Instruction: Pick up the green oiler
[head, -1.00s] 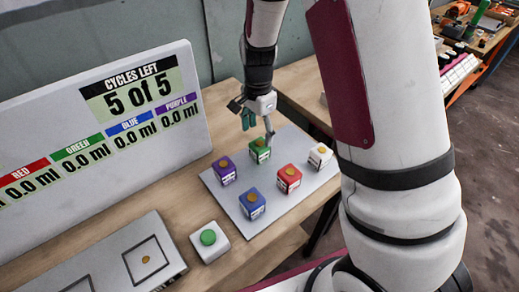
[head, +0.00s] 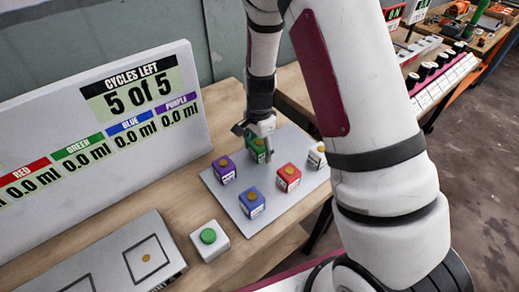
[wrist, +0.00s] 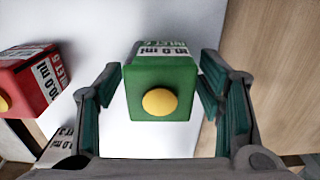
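The green oiler (head: 257,153) is a small green box with a yellow-orange round knob. It stands on the grey plate (head: 232,208) at its far side. In the wrist view the green oiler (wrist: 162,92) sits between the two open fingers of my gripper (wrist: 160,95), with a gap on each side. In the head view my gripper (head: 255,130) is above and around it and partly hides it. The gripper holds nothing.
A purple box (head: 224,170), a blue box (head: 251,202), a red box (head: 288,177) and a white box (head: 317,155) stand on the same plate. A green button (head: 208,237) and a display panel (head: 110,120) are to the left.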

